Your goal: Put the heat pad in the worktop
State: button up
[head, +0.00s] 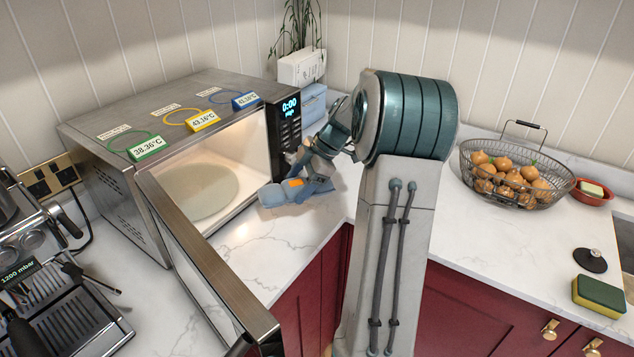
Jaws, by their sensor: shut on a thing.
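The heat pad (272,196) is a light blue piece with an orange patch, just outside the front right corner of the open microwave. My gripper (308,180) is shut on its right part and partly hides it. The pad is over the white marble worktop (290,233); I cannot tell whether it touches the surface. My arm comes in from the right and hides part of the worktop behind it.
The microwave (125,195) stands with its door (215,285) swung open towards the front and an empty plate (200,192) inside. A coffee machine (45,290) is at left. A wire basket of onions (515,180) and a sponge (599,295) are at right.

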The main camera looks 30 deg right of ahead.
jog(key=s+d+r+m+t+p, duration=0.1)
jog(key=s+d+r, duration=0.3)
jog(key=d, duration=0.6)
jog(key=s+d+r+m+p, duration=0.1)
jog(key=s+d, duration=0.4)
jog(key=d, duration=0.5)
jog(key=shift+h, duration=0.3)
jog(key=w+a+f+p, duration=0.1)
jog(key=w+f, duration=0.1)
jog(key=w, duration=0.1)
jog(key=w+a+f+p, duration=0.1)
jog(key=w+a+f, duration=0.1)
jog(key=w, duration=0.1)
jog(key=w+a+f+p, duration=0.1)
jog(key=w+f, duration=0.1)
jog(key=w, duration=0.2)
jog(key=shift+a+f, duration=0.3)
jog(key=shift+a, duration=0.05)
jog(key=shift+w+f, duration=0.1)
jog(key=shift+f, duration=0.05)
notch_tip(320, 180, down, 4)
jog(key=shift+r+p, duration=0.25)
jog(key=shift+p, duration=0.6)
jog(key=shift+a+f, duration=0.1)
jog(key=shift+f, duration=0.15)
jog(key=shift+f, duration=0.1)
